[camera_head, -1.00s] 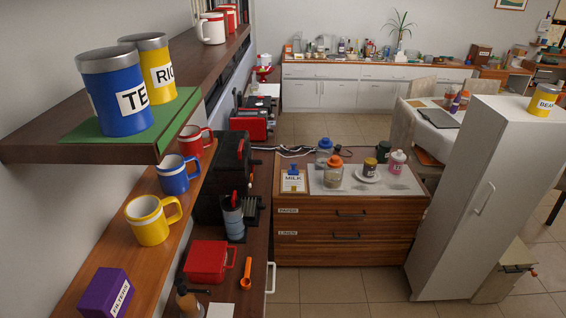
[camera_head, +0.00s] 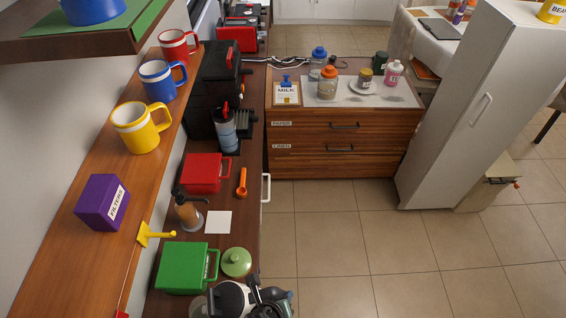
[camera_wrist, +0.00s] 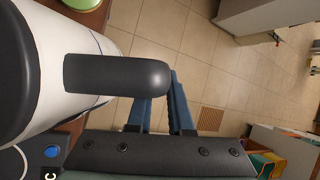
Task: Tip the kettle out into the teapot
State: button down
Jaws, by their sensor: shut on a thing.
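The kettle (camera_head: 231,297) is white with a dark top and handle, at the bottom edge of the head view and partly cut off. In the wrist view its white body (camera_wrist: 92,38) fills the left side, with the thick dark handle (camera_wrist: 115,75) sticking out to the right. My gripper (camera_wrist: 160,99) is shut on this handle, its blue-grey fingers at the handle's outer end. My gripper (camera_head: 272,297) is partly cut off in the head view. I cannot make out the teapot for certain; a clear rounded thing (camera_head: 197,307) beside the kettle is mostly hidden.
Floor to the right is clear.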

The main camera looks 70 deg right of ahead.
aim_at(267, 298)
jog(key=shift+w+f, duration=0.1)
jog(key=shift+f, duration=0.2)
jog(key=shift+w, duration=0.1)
jog(key=shift+w+a+r+n+g+h+p, duration=0.2)
jog(key=shift+w+r+n+g+h, duration=0.1)
jog(key=shift+r+g+h, duration=0.5)
jog(key=shift+w+a+r+n+g+h+p, duration=0.25)
jog(key=shift+r+g+h, duration=0.3)
jog(key=shift+g, duration=0.45)
jog(key=shift+w+a+n+g+h+b, duration=0.25)
jog(key=shift+w+g+h+b, duration=0.1)
jog(key=shift+w+g+b, duration=0.25)
jog(key=shift+w+a+r+h, duration=0.3)
jog(key=shift+w+r+h, duration=0.1)
jog(key=shift+r, duration=0.45)
